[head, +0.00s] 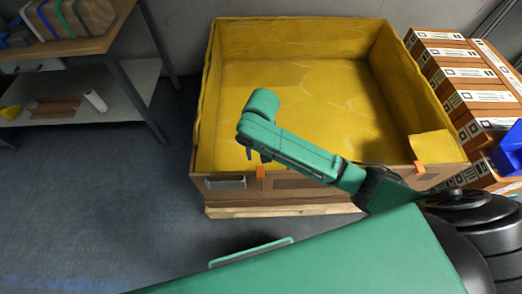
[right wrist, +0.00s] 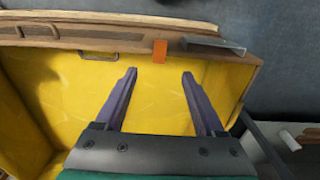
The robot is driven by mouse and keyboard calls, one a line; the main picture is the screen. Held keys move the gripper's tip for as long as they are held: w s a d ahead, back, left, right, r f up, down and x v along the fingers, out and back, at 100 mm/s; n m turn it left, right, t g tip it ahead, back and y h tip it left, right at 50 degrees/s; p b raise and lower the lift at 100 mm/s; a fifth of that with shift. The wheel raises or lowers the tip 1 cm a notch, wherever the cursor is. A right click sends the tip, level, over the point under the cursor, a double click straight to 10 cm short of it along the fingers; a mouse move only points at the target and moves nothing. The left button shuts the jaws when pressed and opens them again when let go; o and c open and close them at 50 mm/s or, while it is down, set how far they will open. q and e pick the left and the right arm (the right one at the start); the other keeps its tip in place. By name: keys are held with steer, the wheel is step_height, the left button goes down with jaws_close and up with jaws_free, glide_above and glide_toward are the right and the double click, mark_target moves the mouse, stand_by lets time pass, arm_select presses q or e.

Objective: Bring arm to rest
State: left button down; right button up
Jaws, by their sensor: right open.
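My green right arm (head: 300,152) comes in from the right and reaches over the front part of a large yellow-lined wooden crate (head: 230,209). In the right wrist view, my right gripper (right wrist: 159,76) is open, with two dark fingers apart and nothing between them. The yellow lining and the wooden rim of the crate (right wrist: 215,50) lie beyond the fingers. In the head view the right fingers are mostly hidden by the arm. My left gripper is in neither view.
Stacked labelled boxes (head: 468,75) stand right of the crate, with a blue bin (head: 508,150) beside them. A shelved workbench (head: 75,45) stands at the upper left. A white roll (head: 95,100) lies on its lower shelf. The floor (head: 80,215) at left is clear.

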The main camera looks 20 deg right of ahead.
steer(key=shift+r, duration=0.15)
stand_by(0.3)
steer(key=s+d+n+t, duration=0.3)
steer(key=s+d+n, duration=0.2)
steer(key=s+d, duration=0.65)
step_height(320, 180, down, 20)
steer(key=s+g+p, duration=0.1)
steer(key=p, duration=0.1)
steer(key=s+d+f, duration=0.2)
steer(key=s+f, duration=0.5)
steer(key=s, duration=0.1)
steer(key=s+d+f+g+p, duration=0.1)
steer(key=s+f, duration=0.6)
steer(key=s, duration=0.2)
steer(key=shift+s+d, duration=0.2)
steer(key=shift+d, duration=0.2)
